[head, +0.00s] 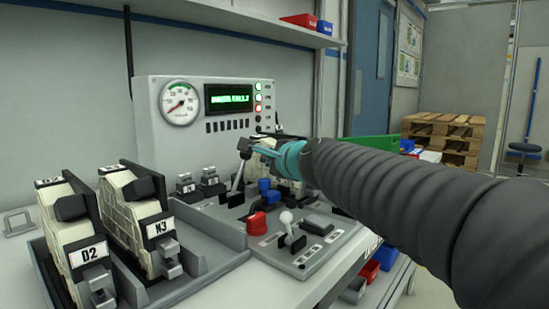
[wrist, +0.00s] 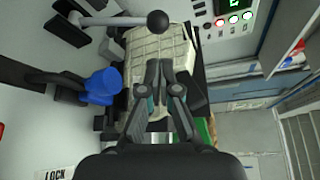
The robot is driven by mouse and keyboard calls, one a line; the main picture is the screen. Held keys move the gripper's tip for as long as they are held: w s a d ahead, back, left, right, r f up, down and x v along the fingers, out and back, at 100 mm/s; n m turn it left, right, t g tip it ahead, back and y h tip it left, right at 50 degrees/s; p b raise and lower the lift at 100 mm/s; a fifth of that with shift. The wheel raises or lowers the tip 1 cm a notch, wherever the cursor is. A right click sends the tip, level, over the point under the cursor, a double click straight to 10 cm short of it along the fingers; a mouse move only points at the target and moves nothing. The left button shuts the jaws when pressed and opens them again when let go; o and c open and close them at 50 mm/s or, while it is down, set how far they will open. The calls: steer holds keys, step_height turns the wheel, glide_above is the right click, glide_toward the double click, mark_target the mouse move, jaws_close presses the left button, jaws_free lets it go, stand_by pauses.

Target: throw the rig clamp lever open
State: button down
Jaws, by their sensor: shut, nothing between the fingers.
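The lever I take for the rig clamp lever is a metal rod (head: 238,176) with a dark ball knob (head: 245,145), standing up from the grey console in the head view. In the wrist view its dark ball knob (wrist: 158,22) is at the top, with the rod running left. My gripper (wrist: 160,66) is shut and empty; its fingertips are below the knob in that picture, apart from it. A pale ribbed block (wrist: 148,50) lies behind the fingertips. In the head view my arm comes in from the right and hides part of the rig.
A blue knob (wrist: 100,86) is left of my fingers. The console also has a red button (head: 257,222) and a small pale-knobbed lever (head: 286,220). Cartridges D2 (head: 78,240) and N3 (head: 140,215) stand in trays at left. A gauge panel (head: 150,120) stands behind.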

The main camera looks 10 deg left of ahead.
mark_target(239, 173)
steer(key=x, duration=0.8)
steer(key=shift+f, duration=0.1)
